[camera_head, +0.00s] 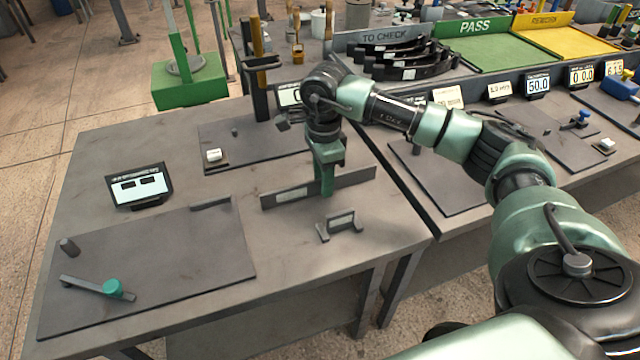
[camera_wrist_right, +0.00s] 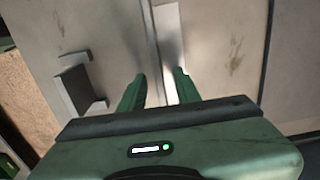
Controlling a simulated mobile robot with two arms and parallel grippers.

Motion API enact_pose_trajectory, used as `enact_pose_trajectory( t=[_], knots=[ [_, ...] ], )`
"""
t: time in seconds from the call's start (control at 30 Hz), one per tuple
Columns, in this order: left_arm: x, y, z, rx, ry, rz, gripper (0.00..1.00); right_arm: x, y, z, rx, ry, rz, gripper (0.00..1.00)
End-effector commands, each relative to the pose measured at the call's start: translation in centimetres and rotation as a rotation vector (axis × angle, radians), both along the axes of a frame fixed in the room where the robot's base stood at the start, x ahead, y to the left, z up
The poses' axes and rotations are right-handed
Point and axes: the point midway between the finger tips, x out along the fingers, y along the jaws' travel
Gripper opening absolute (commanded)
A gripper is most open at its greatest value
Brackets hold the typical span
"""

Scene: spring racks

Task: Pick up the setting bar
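The setting bar, which I take to be the long dark bar (camera_head: 352,180) with a pale label, stands on edge on the near table. It also shows in the right wrist view (camera_wrist_right: 153,40), running up and away from between the fingers. My right gripper (camera_head: 326,190) points down at the middle of the bar and hides part of it. In the right wrist view its two green fingers (camera_wrist_right: 160,82) are apart, one on each side of the bar, with a gap visible. Contact with the bar cannot be made out. My left gripper is not in view.
A small labelled stand (camera_head: 340,225) sits just in front of the bar, also in the right wrist view (camera_wrist_right: 76,88). A dark plate (camera_head: 170,265) with a green-knobbed lever (camera_head: 112,288) and a display (camera_head: 139,187) are to the left. Curved dark parts (camera_head: 405,60) lie behind.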

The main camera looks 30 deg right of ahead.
Motion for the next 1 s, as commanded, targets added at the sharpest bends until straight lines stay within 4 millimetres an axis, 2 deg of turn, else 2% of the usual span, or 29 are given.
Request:
enact_pose_trajectory(
  t=[0.1, 0.13, 0.23, 1.0],
  knots=[
    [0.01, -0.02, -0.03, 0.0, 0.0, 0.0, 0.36, 0.02, 0.01, 0.01, 0.0, 0.0, 0.0, 0.33],
    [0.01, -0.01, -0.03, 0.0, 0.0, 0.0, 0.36, 0.02, 0.01, 0.01, 0.0, 0.0, 0.0, 0.27],
    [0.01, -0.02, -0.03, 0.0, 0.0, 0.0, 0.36, 0.02, 0.01, 0.03, 0.001, 0.0, 0.0, 0.0],
    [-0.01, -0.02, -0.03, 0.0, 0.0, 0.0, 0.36, 0.05, 0.02, 0.09, 0.001, -0.001, -0.001, 0.0]
  ],
)
